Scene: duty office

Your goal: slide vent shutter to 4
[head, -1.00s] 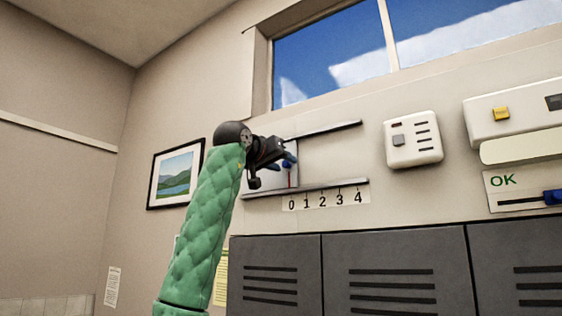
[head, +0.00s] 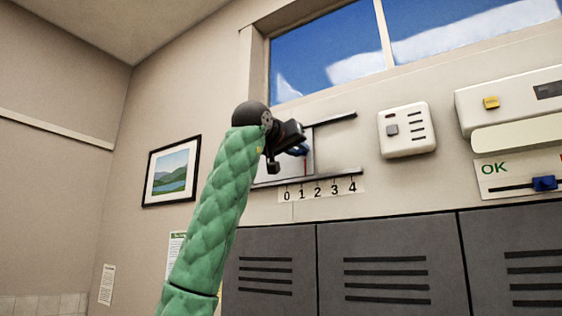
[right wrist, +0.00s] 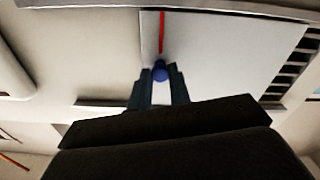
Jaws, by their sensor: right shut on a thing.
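The vent shutter (head: 267,171) is a pale plate between two dark horizontal rails on the wall. Its red pointer line (head: 306,166) stands just past the 1 on the number scale (head: 319,189), which runs from 0 to 4. My right gripper (head: 300,150) is shut on the shutter's blue knob (head: 304,149). In the right wrist view the round blue knob (right wrist: 160,72) sits between the fingertips, with the red line (right wrist: 162,32) beyond it on the plate. My arm hides part of the plate's left side. My left gripper is not in view.
A white box with a grey button (head: 407,130) is right of the rails. Farther right are a panel with a yellow button (head: 491,103) and an OK slider with a blue knob (head: 543,183). Grey louvred cabinets (head: 386,270) stand below. The rails are clear toward 4.

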